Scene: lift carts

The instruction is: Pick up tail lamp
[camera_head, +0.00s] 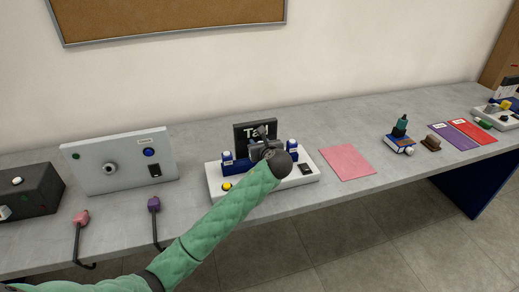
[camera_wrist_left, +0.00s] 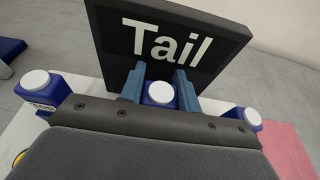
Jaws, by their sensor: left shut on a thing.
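A dark sign reading "Tail" (camera_wrist_left: 172,42) stands at the back of a white tray-like base (camera_head: 215,183) on the grey table; the sign also shows in the head view (camera_head: 243,136). In front of it is a row of blue lamps with round white tops. The middle tail lamp (camera_wrist_left: 160,94) is between the fingers of my left gripper (camera_wrist_left: 160,88), which is shut on it from above. Another lamp (camera_wrist_left: 40,90) is to the left and one (camera_wrist_left: 245,119) to the right. In the head view my left gripper (camera_head: 264,140) partly hides the row. My right gripper is not in view.
A pink mat (camera_head: 346,161) lies right of the base. Further right are a blue box with a green bottle (camera_head: 400,136), a brown block (camera_head: 433,142), purple (camera_head: 455,143) and red (camera_head: 473,131) mats. A grey panel (camera_head: 122,164) and hooked tools (camera_head: 80,228) are at left.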

